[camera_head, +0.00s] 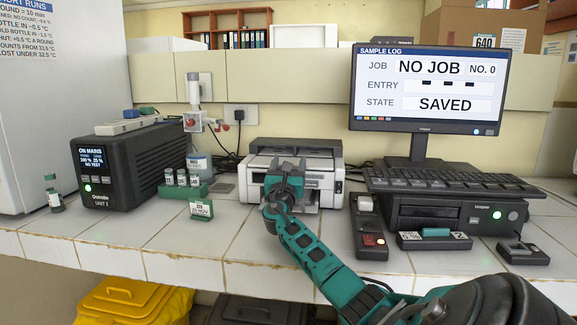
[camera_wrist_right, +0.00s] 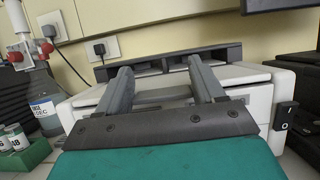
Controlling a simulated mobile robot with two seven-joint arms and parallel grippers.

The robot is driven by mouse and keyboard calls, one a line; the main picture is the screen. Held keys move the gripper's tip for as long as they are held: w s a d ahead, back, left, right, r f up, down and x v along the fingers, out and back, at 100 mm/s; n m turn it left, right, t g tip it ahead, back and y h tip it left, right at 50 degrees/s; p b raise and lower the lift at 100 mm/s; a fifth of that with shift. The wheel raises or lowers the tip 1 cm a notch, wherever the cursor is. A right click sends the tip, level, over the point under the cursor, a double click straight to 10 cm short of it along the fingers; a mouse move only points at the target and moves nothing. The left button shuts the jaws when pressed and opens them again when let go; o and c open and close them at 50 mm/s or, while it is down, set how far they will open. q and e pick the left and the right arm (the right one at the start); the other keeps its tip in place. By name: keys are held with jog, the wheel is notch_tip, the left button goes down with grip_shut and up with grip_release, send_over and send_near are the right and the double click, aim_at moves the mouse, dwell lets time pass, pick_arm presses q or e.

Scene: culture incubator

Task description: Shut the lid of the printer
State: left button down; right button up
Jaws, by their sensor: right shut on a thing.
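The printer (camera_head: 328,184) is a white and grey box on the tiled bench, against the back wall. Its dark top piece, seemingly the lid (camera_head: 320,143), runs along the upper back; it also shows in the right wrist view (camera_wrist_right: 228,50) as a long dark bar. My right gripper (camera_head: 287,166) is in front of and over the printer, its fingers pointing toward the bar. In the wrist view the fingers (camera_wrist_right: 158,68) reach the bar and are shut on it, though the contact is partly hidden. How far the lid stands open is hard to tell. My left gripper is out of view.
Left of the printer stand a green vial rack (camera_head: 183,190), a bottle (camera_head: 199,166) and a black power unit (camera_head: 122,160). To the right are a control strip (camera_head: 368,228), a keyboard (camera_head: 450,182) and a monitor (camera_head: 430,90).

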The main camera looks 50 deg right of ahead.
jog(key=o, duration=1.1)
jog(key=shift+a+f, duration=0.15)
jog(key=shift+f, duration=0.1)
jog(key=o, duration=0.3)
jog(key=shift+r, duration=0.2)
jog(key=shift+o, duration=0.2)
jog(key=p+v, duration=0.1)
jog(key=v, duration=0.6)
jog(key=shift+a, duration=0.2)
jog(key=shift+s, duration=0.15)
